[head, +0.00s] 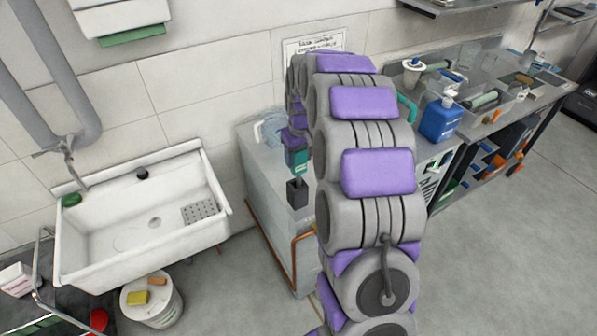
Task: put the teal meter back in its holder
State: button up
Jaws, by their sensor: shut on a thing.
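My gripper (294,141) is at the end of my grey and purple arm, over the grey cabinet in the middle. It is shut on the teal meter (297,161), which hangs upright below it. The black holder (297,194) stands on the cabinet top, just below the meter. The meter's dark lower end appears close to the holder's mouth; I cannot tell whether they touch. My arm hides part of the cabinet top to the right, and the fingertips are small and partly hidden.
A clear jug (273,131) stands behind the meter on the cabinet (262,172). A white sink (140,222) is to the left. A blue bottle (440,120) stands on the bench at right. Bare floor (500,250) lies at lower right.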

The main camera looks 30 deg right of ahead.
aim_at(297, 168)
jog(key=shift+a+f, duration=0.2)
jog(key=shift+f, duration=0.25)
jog(key=shift+a+f, duration=0.2)
jog(key=shift+f, duration=0.25)
notch_tip(297, 168, down, 3)
jog(key=shift+f+b, duration=0.1)
jog(key=shift+b, duration=0.4)
jog(key=shift+d, duration=0.15)
jog(key=o, duration=1.1)
